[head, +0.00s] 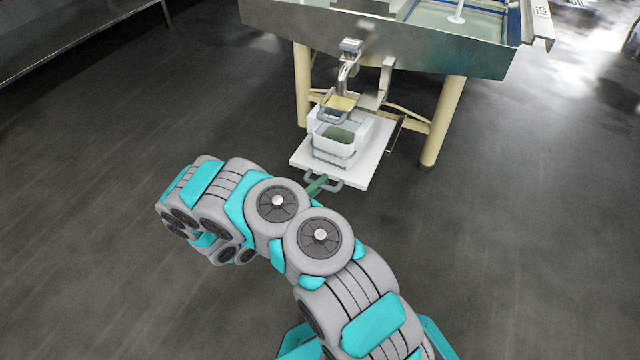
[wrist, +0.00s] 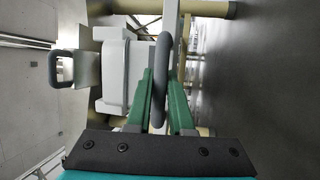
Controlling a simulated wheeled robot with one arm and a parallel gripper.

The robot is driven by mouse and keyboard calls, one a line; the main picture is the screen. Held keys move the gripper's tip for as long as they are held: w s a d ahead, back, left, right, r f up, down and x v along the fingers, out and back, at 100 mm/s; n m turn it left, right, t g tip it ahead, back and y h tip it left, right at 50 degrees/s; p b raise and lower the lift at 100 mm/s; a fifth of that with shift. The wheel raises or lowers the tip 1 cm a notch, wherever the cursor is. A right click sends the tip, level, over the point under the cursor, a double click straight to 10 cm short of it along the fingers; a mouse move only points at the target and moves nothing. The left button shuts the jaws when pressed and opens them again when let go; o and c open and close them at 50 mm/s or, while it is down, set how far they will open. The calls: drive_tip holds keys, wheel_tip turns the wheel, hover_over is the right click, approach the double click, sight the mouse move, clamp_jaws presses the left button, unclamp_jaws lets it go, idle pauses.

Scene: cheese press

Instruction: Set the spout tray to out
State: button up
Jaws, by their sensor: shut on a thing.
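A flat white tray (head: 358,176) with a grey loop handle (head: 337,184) sits low under the vat's spout (head: 346,72) and bears a white tub (head: 333,146). My gripper (head: 317,187) is at this handle. In the wrist view my green fingers (wrist: 161,90) lie on both sides of the grey handle bar (wrist: 162,60), shut on it. A smaller yellowish tray (head: 343,102) with its own grey handle hangs higher, just below the spout. That upper handle also shows at the left of the wrist view (wrist: 58,68). I cannot tell which tray is the spout tray.
The metal vat (head: 400,40) stands behind on cream legs (head: 443,122). A metal bench (head: 60,35) stands at the far left. The dark floor (head: 520,230) is clear in front and on both sides.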

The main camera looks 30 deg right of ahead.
clamp_jaws()
idle(0.8)
drive_tip(key=s+a+p, duration=0.3)
drive_tip(key=s+a, duration=0.8)
drive_tip(key=a, duration=0.4)
drive_tip(key=shift+s, duration=0.35)
drive_tip(key=o, duration=0.7)
unclamp_jaws()
drive_tip(key=v, duration=0.7)
drive_tip(key=shift+s+a, duration=0.1)
drive_tip(key=shift+a, duration=0.3)
